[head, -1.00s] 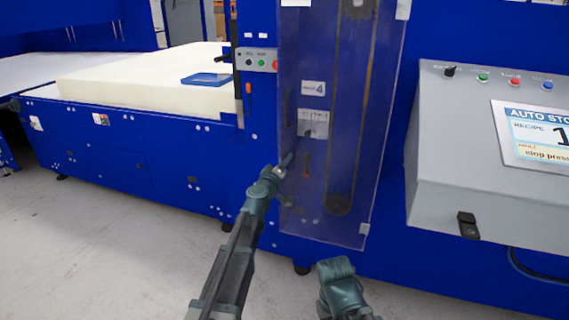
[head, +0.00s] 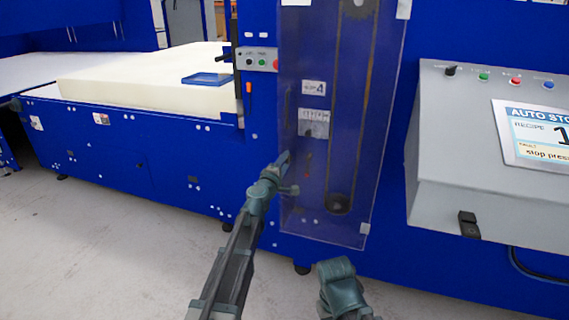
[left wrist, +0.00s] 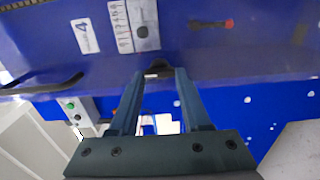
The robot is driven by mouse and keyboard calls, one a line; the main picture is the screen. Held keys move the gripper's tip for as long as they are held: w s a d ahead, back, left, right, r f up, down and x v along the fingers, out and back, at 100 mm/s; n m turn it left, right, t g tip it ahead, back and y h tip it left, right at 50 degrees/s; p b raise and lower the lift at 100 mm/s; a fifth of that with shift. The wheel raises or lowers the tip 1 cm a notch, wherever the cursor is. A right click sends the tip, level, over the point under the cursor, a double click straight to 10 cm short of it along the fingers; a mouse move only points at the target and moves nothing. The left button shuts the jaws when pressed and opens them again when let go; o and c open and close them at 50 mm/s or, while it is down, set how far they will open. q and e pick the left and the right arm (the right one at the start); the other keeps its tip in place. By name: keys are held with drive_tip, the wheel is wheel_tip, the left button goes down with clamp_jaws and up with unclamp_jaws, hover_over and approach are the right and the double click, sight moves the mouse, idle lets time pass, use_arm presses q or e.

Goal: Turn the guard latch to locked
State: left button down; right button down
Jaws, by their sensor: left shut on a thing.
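The clear guard panel (head: 385,120) covers the belt drive on the blue machine and hangs shut-looking in front of it. My left gripper (head: 286,156) is at the guard's lower left edge, below a small white plate (head: 313,124). In the left wrist view my left gripper (left wrist: 160,74) has its fingers closing in on a small dark piece (left wrist: 159,67), which seems to be the guard latch. The fingers hide most of it, so its turn position cannot be told. A red-tipped lever (left wrist: 215,23) shows to the right of the plate in that view.
A grey control console (head: 455,150) stands close on the right. A cream foam block (head: 140,85) lies on the machine bed at left. A dark bar handle (left wrist: 45,88) juts near the guard edge. A dark part of my right arm shows at the bottom.

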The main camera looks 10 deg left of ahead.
idle(0.5)
use_arm(q)
drive_tip(key=shift+c, duration=1.8)
unclamp_jaws()
drive_tip(key=shift+s, duration=0.15)
drive_tip(key=s+a, duration=0.2)
drive_tip(key=s, duration=1.1)
drive_tip(key=shift+s+a, duration=0.15)
drive_tip(key=shift+a, duration=0.25)
